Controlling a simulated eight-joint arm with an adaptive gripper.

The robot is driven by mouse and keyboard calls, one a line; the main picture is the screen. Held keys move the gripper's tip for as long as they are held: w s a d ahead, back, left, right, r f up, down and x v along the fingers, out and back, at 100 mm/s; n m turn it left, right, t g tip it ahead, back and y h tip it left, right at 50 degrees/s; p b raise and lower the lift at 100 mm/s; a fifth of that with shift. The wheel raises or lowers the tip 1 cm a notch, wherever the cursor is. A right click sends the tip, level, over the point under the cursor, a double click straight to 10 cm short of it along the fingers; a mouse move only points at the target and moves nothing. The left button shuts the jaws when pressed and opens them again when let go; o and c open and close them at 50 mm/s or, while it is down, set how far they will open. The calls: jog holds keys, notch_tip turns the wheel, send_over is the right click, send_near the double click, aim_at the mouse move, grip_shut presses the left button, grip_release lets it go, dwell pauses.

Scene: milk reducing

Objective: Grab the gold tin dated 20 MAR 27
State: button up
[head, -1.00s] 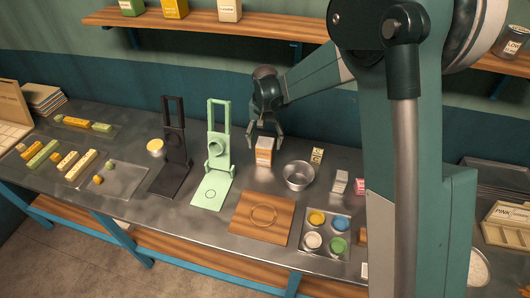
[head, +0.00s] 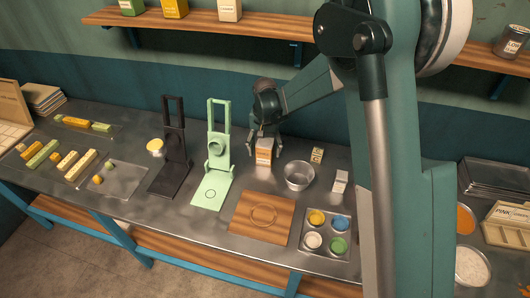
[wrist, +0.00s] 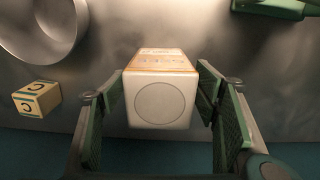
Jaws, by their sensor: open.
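A square-sided container with a pale top and orange front (head: 263,156) stands on the metal counter, behind the wooden board. My gripper (head: 264,141) is over it from above, open. In the wrist view, the container's white top with a ring mark (wrist: 160,103) lies between my two spread fingers (wrist: 163,120). A gap shows on the left; the right finger is very close to its side, and contact cannot be told. Its sides look golden-orange with small unreadable print. No date is legible in any view, so I cannot confirm it is the tin dated 20 MAR 27.
A metal bowl (head: 299,176) stands to the right, with a small cream box (head: 317,155) behind it, lettered in the wrist view (wrist: 38,98). A light green press (head: 215,160) stands left. The wooden board (head: 247,229) and a paint-pot tray (head: 343,226) are in front.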

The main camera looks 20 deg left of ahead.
aim_at(265, 142)
jog(key=shift+f, duration=1.45)
jog(key=shift+c, duration=0.7)
jog(key=c, duration=1.1)
jog(key=shift+c, duration=0.2)
jog(key=shift+r, duration=0.1)
jog(key=shift+r, duration=4.95)
